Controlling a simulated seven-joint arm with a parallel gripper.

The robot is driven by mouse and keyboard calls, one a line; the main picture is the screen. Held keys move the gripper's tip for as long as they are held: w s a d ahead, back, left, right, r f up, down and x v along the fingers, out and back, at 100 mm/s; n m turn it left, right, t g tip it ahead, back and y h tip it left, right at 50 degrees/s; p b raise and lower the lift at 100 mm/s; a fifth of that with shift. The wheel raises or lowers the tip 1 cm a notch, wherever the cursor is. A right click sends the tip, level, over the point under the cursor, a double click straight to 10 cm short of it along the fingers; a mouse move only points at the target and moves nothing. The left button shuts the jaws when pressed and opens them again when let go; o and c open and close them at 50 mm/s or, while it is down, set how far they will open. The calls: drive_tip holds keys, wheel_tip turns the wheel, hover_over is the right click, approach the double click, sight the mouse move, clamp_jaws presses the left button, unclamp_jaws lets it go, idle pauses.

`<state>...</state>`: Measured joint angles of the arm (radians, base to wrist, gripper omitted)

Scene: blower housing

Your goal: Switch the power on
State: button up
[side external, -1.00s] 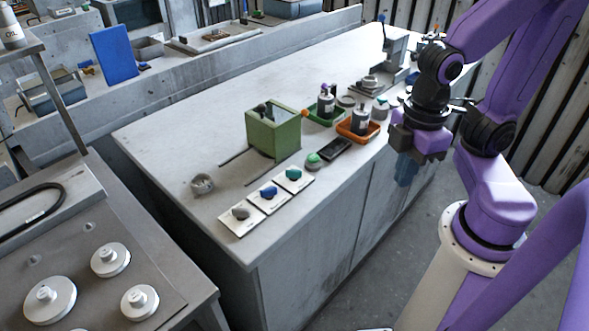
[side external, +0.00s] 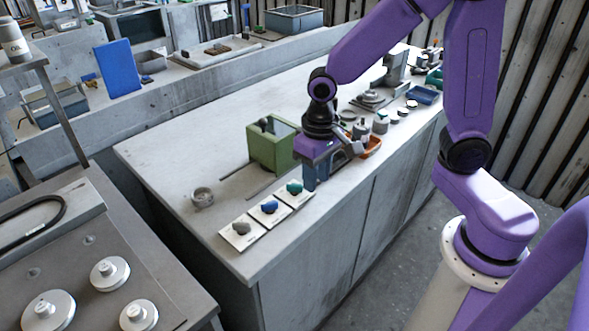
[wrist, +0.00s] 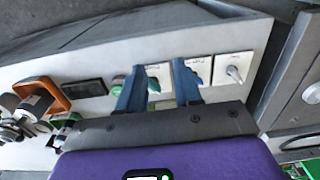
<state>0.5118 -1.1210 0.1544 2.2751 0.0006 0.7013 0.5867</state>
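Three knobs on white plates stand in a row near the bench's front edge: a grey knob (side external: 241,228), a blue knob (side external: 269,207) and a teal knob (side external: 294,187). The plate lettering is too small to read, so I cannot tell which is the power switch. In the wrist view the grey knob (wrist: 234,73) is clear at the right. The teal knob (wrist: 153,85) shows between my fingers, and the blue knob is partly hidden by the right finger. My gripper (wrist: 160,66) is open and empty, above the row's teal end. A green button (wrist: 118,86) sits left of it.
A green box (side external: 270,145) stands just behind my gripper. A dark flat panel (wrist: 84,88) and an orange tray (wrist: 46,96) lie beyond the button.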

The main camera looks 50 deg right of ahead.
sight(295, 184)
drive_tip(key=w+d+f+m, duration=0.1)
drive_tip(key=w+m, duration=0.1)
drive_tip(key=w, duration=0.1)
drive_tip(key=w+f+m, duration=0.2)
drive_tip(key=w+d+f+m, duration=0.1)
drive_tip(key=w+f+m, duration=0.1)
drive_tip(key=w+m, duration=0.1)
drive_tip(key=shift+w+d+f, duration=0.15)
drive_tip(key=shift+w+d, duration=0.15)
drive_tip(key=shift+d, duration=0.05)
drive_tip(key=shift+w+f, duration=0.15)
drive_tip(key=shift+f, duration=0.15)
drive_tip(key=shift+s+d+f, duration=0.1)
drive_tip(key=shift+s+f, duration=0.1)
drive_tip(key=shift+f, duration=0.95)
drive_tip(key=n, duration=0.5)
drive_tip(key=shift+d+n, duration=0.1)
drive_tip(key=shift+n, duration=0.3)
drive_tip(key=n, duration=0.7)
drive_tip(key=shift+f+n, duration=0.1)
drive_tip(key=shift+n, duration=0.4)
drive_tip(key=shift+w+f, duration=0.15)
drive_tip(key=shift+f, duration=0.4)
